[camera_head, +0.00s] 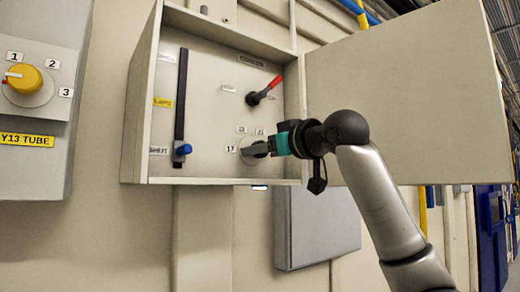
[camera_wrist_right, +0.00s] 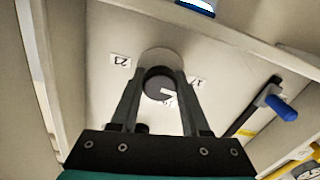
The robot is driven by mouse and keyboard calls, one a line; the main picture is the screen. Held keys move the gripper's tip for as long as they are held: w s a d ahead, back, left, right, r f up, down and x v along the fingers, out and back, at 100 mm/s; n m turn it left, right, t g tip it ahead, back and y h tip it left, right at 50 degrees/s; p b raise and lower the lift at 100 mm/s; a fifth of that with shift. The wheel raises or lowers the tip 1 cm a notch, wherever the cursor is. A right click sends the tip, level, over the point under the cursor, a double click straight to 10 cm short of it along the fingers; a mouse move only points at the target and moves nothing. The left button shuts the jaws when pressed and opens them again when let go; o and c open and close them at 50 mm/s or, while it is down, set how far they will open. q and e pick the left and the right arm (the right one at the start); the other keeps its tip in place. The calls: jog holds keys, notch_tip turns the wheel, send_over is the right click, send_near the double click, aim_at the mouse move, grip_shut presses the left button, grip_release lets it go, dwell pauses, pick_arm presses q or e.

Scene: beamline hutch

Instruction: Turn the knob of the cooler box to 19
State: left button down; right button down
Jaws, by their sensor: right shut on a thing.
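The cooler box (camera_head: 221,100) is an open wall cabinet with its panel facing me. Its knob (camera_head: 250,144) is a dark grip on a round pale dial, low on the right of the panel, with small number labels around it. In the head view my right gripper (camera_head: 257,150) reaches it from the right and hides most of it. In the wrist view the fingers of my right gripper (camera_wrist_right: 155,80) are closed on both sides of the knob (camera_wrist_right: 159,84). Labels reading 23 and 17 flank it there. I cannot tell which number the knob points to. My left gripper is out of view.
The cabinet door (camera_head: 405,95) stands open to the right, close above my right arm. A red-handled lever (camera_head: 266,90) and a slider with a blue knob (camera_head: 182,149) share the panel. A yellow knob (camera_head: 24,79) is on a separate box at left.

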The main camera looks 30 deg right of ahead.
jog(key=m+p, duration=0.1)
jog(key=m, duration=0.4)
jog(key=shift+m, duration=0.3)
jog(key=m+p, duration=0.1)
jog(key=m, duration=0.4)
jog(key=shift+m, duration=0.4)
jog(key=shift+c, duration=1.9)
grip_release()
jog(key=s+d+b, duration=0.1)
jog(key=s+b, duration=0.2)
jog(key=s, duration=1.2)
jog(key=shift+d, duration=0.15)
jog(key=shift+s, duration=0.1)
